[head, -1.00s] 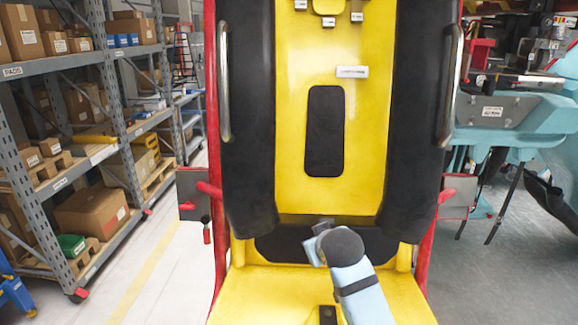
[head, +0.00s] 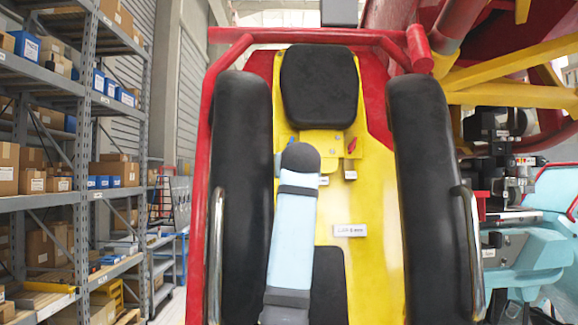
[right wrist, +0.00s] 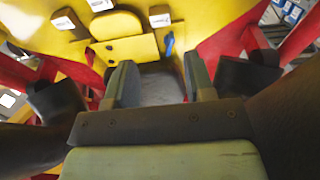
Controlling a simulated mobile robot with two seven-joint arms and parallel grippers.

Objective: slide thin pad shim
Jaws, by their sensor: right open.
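A black headrest pad (head: 319,85) stands at the top of the yellow seat back (head: 365,265) in the head view. A yellow block (head: 325,143) with small red and blue levers sits just below it; the block (right wrist: 125,48) also shows in the right wrist view. My right arm reaches up in front of the seat, its dark end just below the headrest, hiding the gripper in the head view. In the right wrist view my right gripper (right wrist: 158,75) is open, with a dark grey surface (right wrist: 160,90) showing between its fingers. I cannot pick out a separate thin shim. My left gripper is not in view.
Black side bolsters (head: 241,190) with metal handles flank the seat back. A red tubular frame (head: 330,37) runs over the headrest. Shelves of boxes (head: 45,130) stand at left; red and yellow beams (head: 505,70) and teal machinery (head: 525,255) are at right.

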